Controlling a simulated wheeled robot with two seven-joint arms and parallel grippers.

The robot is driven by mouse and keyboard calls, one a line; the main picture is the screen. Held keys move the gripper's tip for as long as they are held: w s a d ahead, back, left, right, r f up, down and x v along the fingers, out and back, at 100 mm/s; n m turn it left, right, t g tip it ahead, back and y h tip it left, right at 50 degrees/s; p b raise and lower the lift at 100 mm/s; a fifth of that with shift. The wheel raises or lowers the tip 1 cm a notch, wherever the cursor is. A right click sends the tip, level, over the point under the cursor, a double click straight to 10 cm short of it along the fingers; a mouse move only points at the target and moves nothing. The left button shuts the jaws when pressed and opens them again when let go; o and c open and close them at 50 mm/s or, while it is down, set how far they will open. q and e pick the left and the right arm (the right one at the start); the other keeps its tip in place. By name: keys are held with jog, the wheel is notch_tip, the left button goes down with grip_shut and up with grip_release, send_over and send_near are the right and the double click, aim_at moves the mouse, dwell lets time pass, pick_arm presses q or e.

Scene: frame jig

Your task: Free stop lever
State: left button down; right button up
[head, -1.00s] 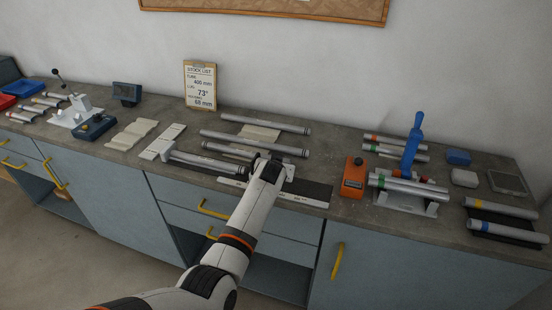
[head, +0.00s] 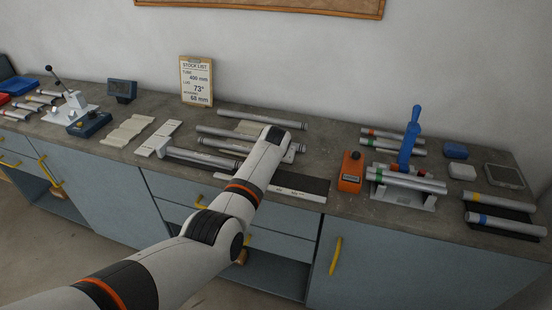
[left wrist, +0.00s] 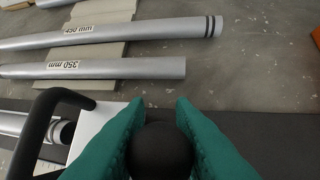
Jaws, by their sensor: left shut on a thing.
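In the left wrist view my left gripper (left wrist: 160,106) has its two teal fingers around a round black knob (left wrist: 160,150), which looks like the stop lever's knob. The lever's stem below the knob is hidden. A black bent handle (left wrist: 52,108) stands to the left of the fingers, beside a white block (left wrist: 92,128). In the head view my left arm reaches over the long measuring jig (head: 312,184), and its wrist hides the fingers and the knob. A grey tube (head: 203,159) lies at the jig's left part. My right gripper is not in view.
Loose tubes marked 450 mm (left wrist: 92,36) and 350 mm (left wrist: 110,69) lie behind the jig. An orange device (head: 351,172) and a blue-handled press (head: 410,140) stand to the right. A stock list (head: 196,81) leans on the wall.

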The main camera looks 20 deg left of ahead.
pick_arm(q)
jog(key=shift+s+f, duration=0.1)
jog(key=shift+f, duration=0.05)
jog(key=c, duration=1.5)
grip_release()
jog(key=shift+s+d+r, duration=0.1)
jog(key=shift+s+r, duration=0.05)
jog(key=shift+r, duration=0.3)
jog(key=v, duration=1.1)
jog(key=shift+f, duration=0.1)
